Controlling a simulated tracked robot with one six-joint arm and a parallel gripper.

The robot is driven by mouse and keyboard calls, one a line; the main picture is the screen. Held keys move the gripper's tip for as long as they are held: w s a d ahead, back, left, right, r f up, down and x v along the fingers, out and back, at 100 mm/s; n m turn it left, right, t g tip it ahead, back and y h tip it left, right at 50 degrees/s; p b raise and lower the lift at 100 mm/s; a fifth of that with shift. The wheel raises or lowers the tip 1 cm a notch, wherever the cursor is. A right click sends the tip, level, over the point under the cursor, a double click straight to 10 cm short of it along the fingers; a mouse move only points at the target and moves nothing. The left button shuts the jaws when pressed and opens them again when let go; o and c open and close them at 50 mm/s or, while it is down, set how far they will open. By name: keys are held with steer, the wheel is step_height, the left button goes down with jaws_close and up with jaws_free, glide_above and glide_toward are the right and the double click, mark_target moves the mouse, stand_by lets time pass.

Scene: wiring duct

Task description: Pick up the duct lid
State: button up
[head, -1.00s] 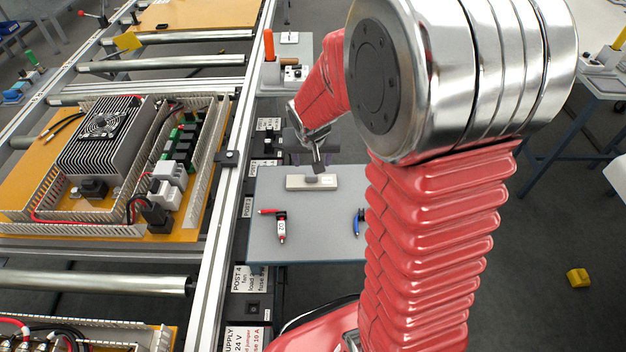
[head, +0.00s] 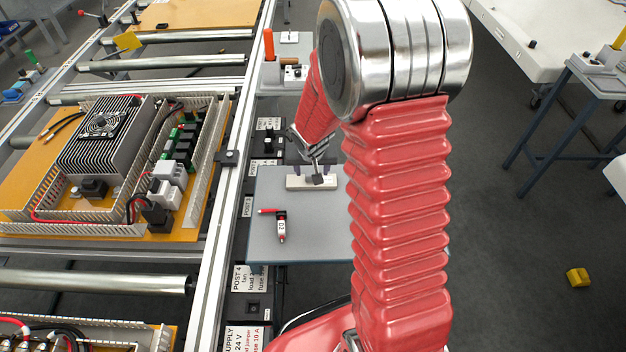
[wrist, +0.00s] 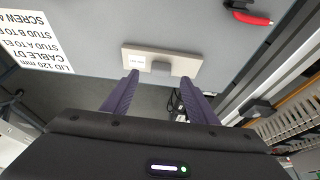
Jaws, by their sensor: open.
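The duct lid (head: 295,183) is a short cream bar lying flat on the grey side table. It also shows in the wrist view (wrist: 190,65), with a white label on one end and a dark grey block at its middle. My gripper (wrist: 159,77) is open and empty, its two purple fingers apart. In the wrist view the fingertips reach the lid's near edge, one on either side of the dark block. In the head view my gripper (head: 314,170) is just over the lid; whether it touches is unclear.
The grey table (head: 310,240) also holds a red-and-black tool (head: 280,224) in front of the lid. A white printed sheet (wrist: 35,40) lies beside the lid. The conveyor rail (head: 225,180) with a wired panel (head: 200,215) runs along the left.

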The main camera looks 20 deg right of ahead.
stand_by(0.3)
steer(key=shift+x, duration=2.65)
steer(key=shift+a, duration=0.1)
steer(key=shift+c, duration=0.7)
steer(key=c, duration=1)
steer(key=shift+r, duration=0.2)
step_height(320, 180, up, 10)
steer(key=shift+f, duration=0.1)
